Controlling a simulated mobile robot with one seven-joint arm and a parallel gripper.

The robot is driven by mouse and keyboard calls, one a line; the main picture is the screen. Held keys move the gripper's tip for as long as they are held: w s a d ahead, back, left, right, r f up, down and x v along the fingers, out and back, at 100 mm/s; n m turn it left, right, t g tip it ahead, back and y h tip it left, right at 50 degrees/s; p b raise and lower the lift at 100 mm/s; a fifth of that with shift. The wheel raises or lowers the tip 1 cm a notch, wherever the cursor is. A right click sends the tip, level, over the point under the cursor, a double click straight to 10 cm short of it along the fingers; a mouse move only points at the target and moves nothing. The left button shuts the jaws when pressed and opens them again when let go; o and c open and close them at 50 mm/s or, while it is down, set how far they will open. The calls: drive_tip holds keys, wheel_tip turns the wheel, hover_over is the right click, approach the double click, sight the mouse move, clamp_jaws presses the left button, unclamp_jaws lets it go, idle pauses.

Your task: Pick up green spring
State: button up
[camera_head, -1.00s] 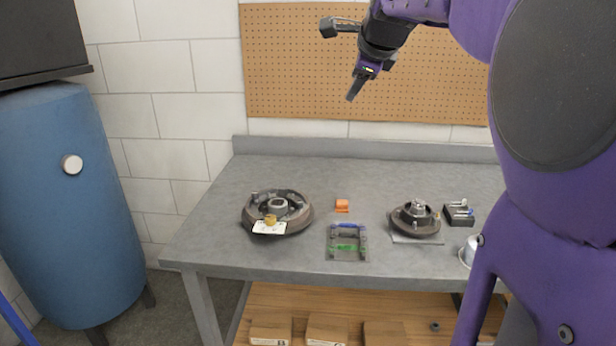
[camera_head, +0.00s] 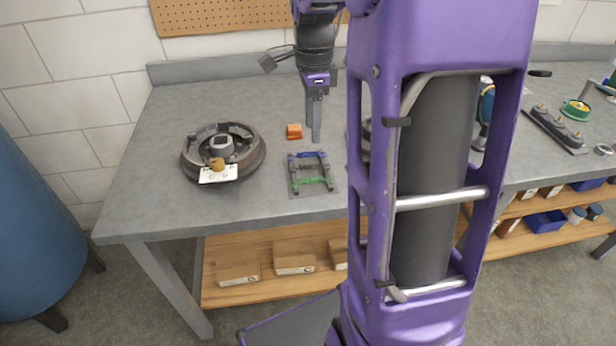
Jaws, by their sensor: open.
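The green spring (camera_head: 313,181) lies across the near side of a small grey fixture (camera_head: 293,178) on the workbench. A blue spring (camera_head: 306,155) lies across the fixture's far side. My gripper (camera_head: 315,138) points down above the bench, just behind and slightly right of the fixture. It is open and empty, its fingers seen nearly edge-on. It is apart from the green spring, which is in plain view.
A brake drum assembly (camera_head: 222,152) with a white tag stands left of the fixture. An orange block (camera_head: 294,131) sits behind it. My purple body hides the bench to the right. Boxes (camera_head: 294,257) lie on the lower shelf.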

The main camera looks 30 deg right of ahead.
drive_tip(key=b, duration=0.1)
hover_over(312, 180)
wheel_tip(312, 180, down, 9)
drive_tip(key=shift+w+d+f+b, duration=0.15)
drive_tip(key=shift+f+b, duration=0.25)
drive_tip(key=shift+f, duration=0.95)
drive_tip(key=shift+d+f+b, duration=0.15)
drive_tip(key=shift+f+b, duration=0.25)
drive_tip(key=shift+f, duration=0.95)
drive_tip(key=shift+c, duration=0.3)
clamp_jaws()
